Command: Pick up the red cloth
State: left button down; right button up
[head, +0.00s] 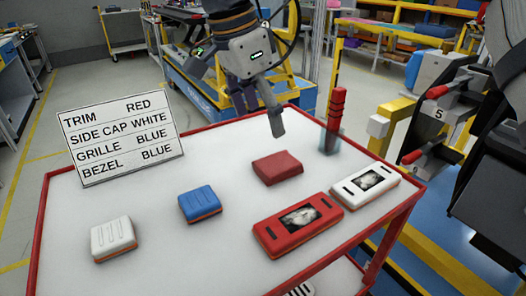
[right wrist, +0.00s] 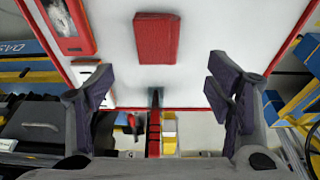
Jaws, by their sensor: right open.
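The red cloth (head: 277,168) looks like a flat, folded rectangular pad and lies on the white table top (head: 160,262) near its middle. It also shows at the top centre of the right wrist view (right wrist: 157,38). My right gripper (head: 257,114) is open and empty, above the table's far side and behind the cloth. In the right wrist view, its two dark fingers (right wrist: 150,92) are spread wide, with the cloth beyond them and not touched. My left gripper is not in view.
A red module (head: 298,226) and a white module (head: 365,186) lie to the right. A blue block (head: 199,204) and a white block (head: 113,239) lie left. A sign (head: 119,140) stands at the left; an upright red object (head: 336,112) stands at the far right edge.

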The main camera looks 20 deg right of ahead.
aim_at(278, 162)
jog(key=x, duration=0.7)
jog(key=s+x, duration=0.1)
jog(key=x, duration=0.2)
jog(key=shift+d+f, duration=0.15)
jog(key=shift+d, duration=0.3)
jog(key=shift+w+f, duration=0.15)
jog(key=shift+f, duration=0.25)
jog(key=c, duration=1.1)
